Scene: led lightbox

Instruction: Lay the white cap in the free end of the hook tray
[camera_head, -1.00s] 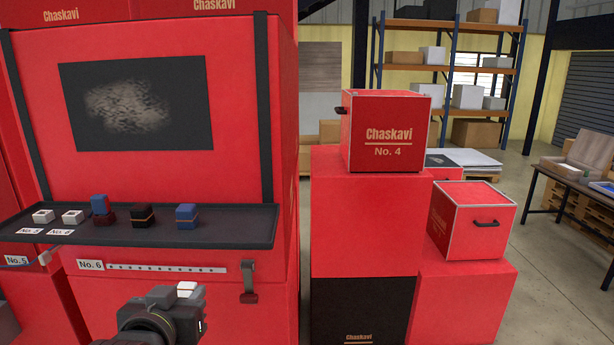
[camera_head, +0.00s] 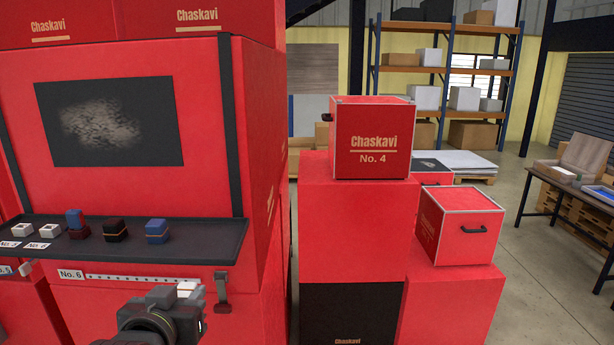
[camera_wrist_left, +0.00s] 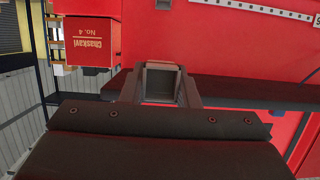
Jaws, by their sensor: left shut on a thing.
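My left gripper (camera_head: 188,295) is low in the head view, in front of the red crate and below the tray. It is shut on a small white cap (camera_head: 186,287), mostly hidden behind my wrist. In the left wrist view the fingers (camera_wrist_left: 160,88) hold the cap (camera_wrist_left: 160,67), which looks pale grey and hollow there. The dark hook tray (camera_head: 205,250) carries two white caps (camera_head: 49,230) at its left, then a blue-and-dark-red stack (camera_head: 75,222), a black block (camera_head: 115,231) and a blue block (camera_head: 157,231). Its right end is bare. My right gripper is out of view.
A strap with a buckle (camera_head: 222,290) hangs below the tray's right end. A strip marked No. 6 (camera_head: 71,274) runs under the tray. Right of a gap stand stacked red boxes, with box No. 4 (camera_head: 372,165) on top. Open floor (camera_head: 540,270) lies at the right.

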